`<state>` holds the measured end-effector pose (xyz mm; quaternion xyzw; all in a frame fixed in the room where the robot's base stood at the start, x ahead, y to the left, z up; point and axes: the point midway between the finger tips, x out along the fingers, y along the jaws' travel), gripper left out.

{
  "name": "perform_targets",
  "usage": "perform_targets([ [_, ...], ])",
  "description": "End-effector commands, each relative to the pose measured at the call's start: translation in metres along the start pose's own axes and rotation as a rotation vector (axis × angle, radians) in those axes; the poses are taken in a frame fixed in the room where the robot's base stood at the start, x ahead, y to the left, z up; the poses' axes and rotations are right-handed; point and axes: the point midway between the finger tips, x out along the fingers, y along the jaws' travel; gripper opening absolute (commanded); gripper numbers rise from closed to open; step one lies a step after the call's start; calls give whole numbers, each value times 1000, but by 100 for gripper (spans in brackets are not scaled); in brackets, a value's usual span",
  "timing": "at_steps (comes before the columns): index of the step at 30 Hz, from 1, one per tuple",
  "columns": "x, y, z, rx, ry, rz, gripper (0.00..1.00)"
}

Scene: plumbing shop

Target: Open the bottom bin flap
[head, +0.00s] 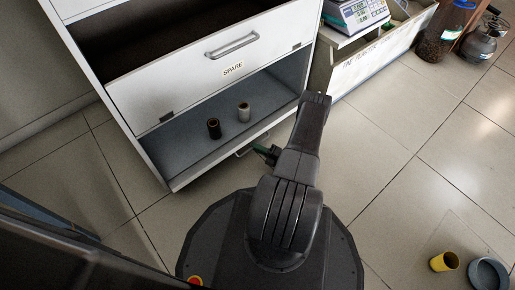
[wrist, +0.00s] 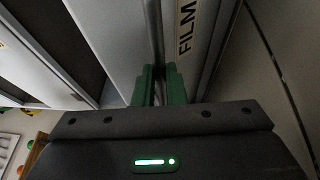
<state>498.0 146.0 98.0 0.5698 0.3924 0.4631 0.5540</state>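The white bin cabinet (head: 163,160) stands at the upper left of the head view. The bottom bin flap is mostly hidden under the cabinet's lower ledge; part of its metal handle (head: 245,150) shows there. My gripper (head: 268,153) is low at the cabinet front, at the right end of that handle. In the wrist view, its green fingers (wrist: 159,85) are close together with a grey upright bar (wrist: 153,35), apparently the handle, between them. A panel marked FILM (wrist: 200,45) is right beside them.
The SPARE flap (head: 190,85) is above an open compartment holding a dark cylinder (head: 214,128) and a grey one (head: 244,112). A scale (head: 355,14) stands to the right. A yellow pipe piece (head: 444,262) and grey ring (head: 488,273) lie on the floor at right. Tiles between are clear.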

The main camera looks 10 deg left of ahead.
Motion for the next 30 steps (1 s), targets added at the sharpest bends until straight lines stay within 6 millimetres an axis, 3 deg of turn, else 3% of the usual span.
perform_targets([
  [12,1,13,1,31,1,-72,0],
  [20,1,11,1,32,1,-78,0],
  [21,1,11,1,32,1,-78,16],
  [24,1,11,1,32,1,-78,33],
  [30,1,11,1,32,1,-77,33],
])
